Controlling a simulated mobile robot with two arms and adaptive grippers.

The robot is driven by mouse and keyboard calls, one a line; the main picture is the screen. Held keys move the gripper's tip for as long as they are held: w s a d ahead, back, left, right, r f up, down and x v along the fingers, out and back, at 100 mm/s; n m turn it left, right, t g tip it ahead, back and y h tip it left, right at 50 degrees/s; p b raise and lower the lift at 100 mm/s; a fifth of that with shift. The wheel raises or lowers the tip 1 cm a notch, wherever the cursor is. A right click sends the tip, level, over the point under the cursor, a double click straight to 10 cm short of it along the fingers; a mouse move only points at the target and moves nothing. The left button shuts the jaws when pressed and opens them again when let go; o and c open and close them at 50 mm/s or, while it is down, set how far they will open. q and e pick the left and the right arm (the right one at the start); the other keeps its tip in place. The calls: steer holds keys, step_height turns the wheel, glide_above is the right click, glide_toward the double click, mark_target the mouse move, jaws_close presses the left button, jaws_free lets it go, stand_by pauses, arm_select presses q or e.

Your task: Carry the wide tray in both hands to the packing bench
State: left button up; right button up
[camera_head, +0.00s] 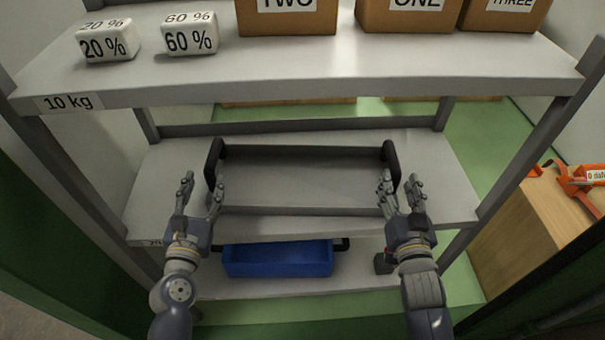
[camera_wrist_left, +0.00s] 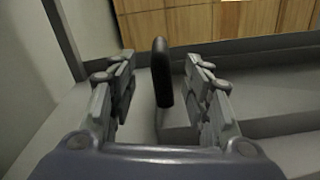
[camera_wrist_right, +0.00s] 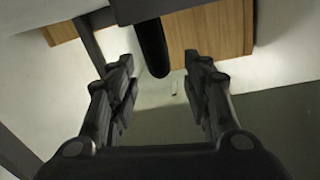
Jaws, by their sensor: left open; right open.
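The wide grey tray (camera_head: 300,209) lies on the middle shelf (camera_head: 150,205), with a black handle at each end. My left gripper (camera_head: 201,188) is open in front of the tray's left handle (camera_head: 213,165). In the left wrist view that handle (camera_wrist_left: 162,75) shows between the open fingers (camera_wrist_left: 160,85), with a gap on both sides. My right gripper (camera_head: 401,188) is open in front of the right handle (camera_head: 390,165). In the right wrist view the handle (camera_wrist_right: 152,48) shows between and beyond the open fingers (camera_wrist_right: 158,80). No packing bench can be made out for certain.
The upper shelf (camera_head: 300,88) carries two white blocks (camera_head: 107,43) and several cardboard boxes (camera_head: 408,14) above the tray. A blue bin (camera_head: 278,260) sits on the lower shelf. Shelf posts (camera_head: 60,140) stand at both sides. A wooden box (camera_head: 535,235) with orange items is at right.

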mark_target(214, 157)
arm_select(q)
steer(key=w, duration=1)
steer(key=shift+d, duration=0.15)
arm_select(e)
steer(key=w, duration=1)
steer(key=shift+d, duration=0.2)
arm_select(q)
jaws_close()
arm_select(e)
jaws_close()
arm_select(q)
steer(key=shift+r, duration=0.2)
arm_select(e)
steer(key=shift+r, duration=0.25)
